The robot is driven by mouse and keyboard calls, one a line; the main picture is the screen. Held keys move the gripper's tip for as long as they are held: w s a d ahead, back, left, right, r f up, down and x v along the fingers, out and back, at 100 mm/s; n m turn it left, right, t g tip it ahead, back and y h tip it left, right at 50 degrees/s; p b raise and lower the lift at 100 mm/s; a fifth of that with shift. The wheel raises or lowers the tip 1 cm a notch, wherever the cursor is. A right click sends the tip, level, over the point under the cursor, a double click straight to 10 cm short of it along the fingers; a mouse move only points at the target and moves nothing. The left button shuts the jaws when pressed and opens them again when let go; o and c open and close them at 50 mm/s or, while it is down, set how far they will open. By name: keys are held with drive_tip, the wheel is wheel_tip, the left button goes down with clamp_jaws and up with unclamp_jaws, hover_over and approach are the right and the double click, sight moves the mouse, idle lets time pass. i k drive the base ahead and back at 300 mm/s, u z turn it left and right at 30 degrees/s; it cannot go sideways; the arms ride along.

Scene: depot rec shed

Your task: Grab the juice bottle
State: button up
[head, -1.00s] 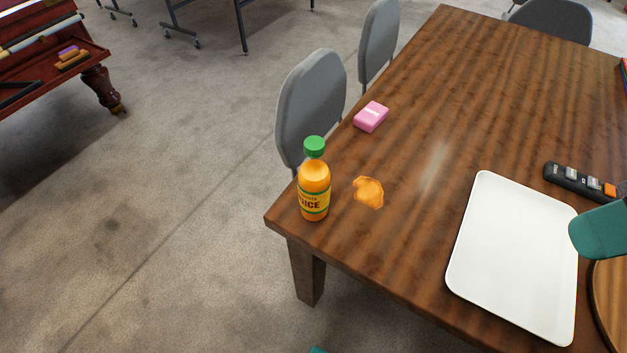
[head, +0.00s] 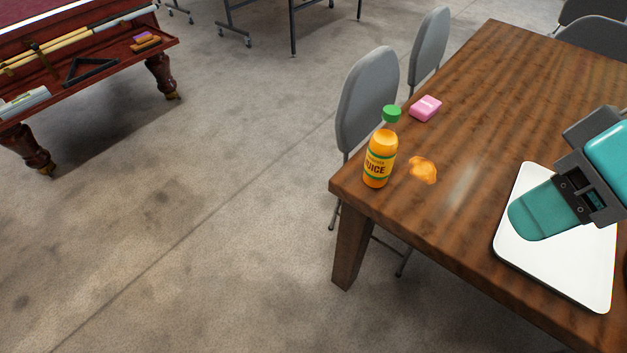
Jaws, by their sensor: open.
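One teal finger shows clearly; the other is not clearly visible.
A flat orange patch or scrap (head: 423,169) lies just right of the bottle. A pink box (head: 425,108) lies behind it. The white tray (head: 560,268) is at right. Grey chairs (head: 368,98) line the far-left edge. A pool table (head: 75,60) stands at upper left; the left floor is clear.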

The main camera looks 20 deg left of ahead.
sight(383, 144)
drive_tip(key=u, duration=0.7)
drive_tip(key=k, duration=1)
drive_tip(key=u, duration=1.45)
drive_tip(key=i, duration=1.55)
drive_tip(key=z, duration=0.7)
drive_tip(key=i, duration=0.6)
drive_tip(key=z, duration=1.1)
drive_tip(key=i, duration=0.25)
drive_tip(key=z, duration=0.1)
